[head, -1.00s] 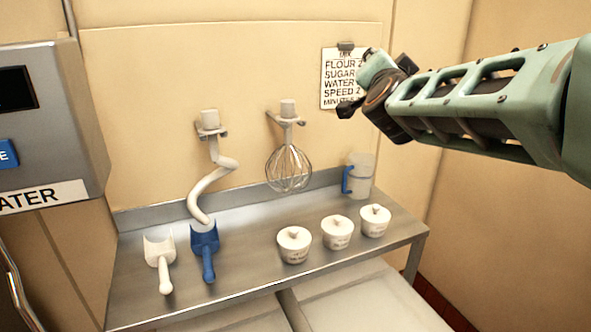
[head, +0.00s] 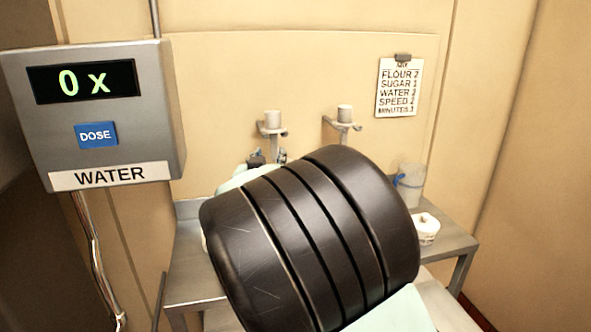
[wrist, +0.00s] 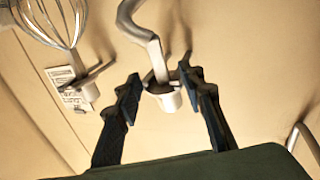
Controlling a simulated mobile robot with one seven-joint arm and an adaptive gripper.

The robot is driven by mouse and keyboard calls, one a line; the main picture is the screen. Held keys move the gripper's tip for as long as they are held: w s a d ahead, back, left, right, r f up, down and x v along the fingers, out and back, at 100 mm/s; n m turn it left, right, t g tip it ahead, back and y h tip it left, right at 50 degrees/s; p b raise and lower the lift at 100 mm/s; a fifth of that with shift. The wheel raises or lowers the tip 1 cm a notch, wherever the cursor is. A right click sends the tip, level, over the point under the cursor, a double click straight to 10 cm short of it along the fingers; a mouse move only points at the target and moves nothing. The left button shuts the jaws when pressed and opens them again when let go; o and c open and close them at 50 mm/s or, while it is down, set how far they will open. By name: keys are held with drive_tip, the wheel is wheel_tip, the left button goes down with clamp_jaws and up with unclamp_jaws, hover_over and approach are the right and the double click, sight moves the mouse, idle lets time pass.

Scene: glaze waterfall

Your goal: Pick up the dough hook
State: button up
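The pale dough hook (wrist: 135,18) shows in the wrist view, its curved end at the top and its shank running down to a white cylindrical top (wrist: 171,101). In the head view its top (head: 271,118) shows above a wall bracket; my arm hides its lower part. My gripper (wrist: 160,72) is open, with one dark finger on each side of the hook's shank. A gap shows beside each finger; I cannot tell the depth between them. In the head view my arm hides most of the gripper.
The wire whisk (wrist: 55,18) hangs beside the hook; its top (head: 344,113) shows in the head view. A recipe card (head: 400,87) is on the wall. The steel table (head: 195,284) holds a jug (head: 411,184) and a lidded tub (head: 426,229). The water dispenser (head: 112,105) stands at left.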

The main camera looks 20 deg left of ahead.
sight(274, 145)
drive_tip(key=shift+p+x, duration=0.55)
drive_tip(key=shift+x, duration=2.8)
drive_tip(key=shift+d, duration=0.1)
clamp_jaws()
drive_tip(key=shift+r, duration=0.15)
